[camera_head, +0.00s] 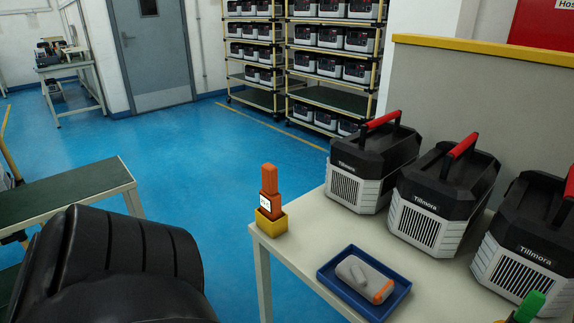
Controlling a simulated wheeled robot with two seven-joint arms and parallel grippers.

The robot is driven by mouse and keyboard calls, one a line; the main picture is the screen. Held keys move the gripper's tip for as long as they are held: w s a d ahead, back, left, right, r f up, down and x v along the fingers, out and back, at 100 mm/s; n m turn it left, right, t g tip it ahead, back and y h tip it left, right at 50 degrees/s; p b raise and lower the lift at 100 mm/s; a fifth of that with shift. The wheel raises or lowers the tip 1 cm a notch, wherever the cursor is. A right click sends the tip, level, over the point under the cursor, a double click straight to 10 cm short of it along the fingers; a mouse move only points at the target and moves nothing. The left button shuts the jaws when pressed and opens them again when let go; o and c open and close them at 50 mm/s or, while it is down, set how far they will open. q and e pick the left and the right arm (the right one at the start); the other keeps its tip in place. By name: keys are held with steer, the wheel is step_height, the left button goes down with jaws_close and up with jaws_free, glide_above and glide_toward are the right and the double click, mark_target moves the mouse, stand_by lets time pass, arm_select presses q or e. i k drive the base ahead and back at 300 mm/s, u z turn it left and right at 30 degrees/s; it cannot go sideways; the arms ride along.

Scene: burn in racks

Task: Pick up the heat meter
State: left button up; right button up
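An orange handheld meter with a small white display (269,190) stands upright in a yellow holder (271,223) at the near left corner of the pale table; it looks like the heat meter. A grey device with an orange end (365,280) lies flat in a blue tray (333,283) to its right, nearer to me. Neither of my grippers is in view, so nothing shows of what they hold.
Several black and white Tillmora units (372,165) with red handles line the back of the pale table (310,245). A green-topped item (530,306) is cut off at lower right. A green-topped bench (75,192) stands left. Blue floor between is clear. Loaded racks (333,98) stand behind.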

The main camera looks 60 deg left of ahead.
mark_target(270, 199)
steer(key=u, duration=2.15)
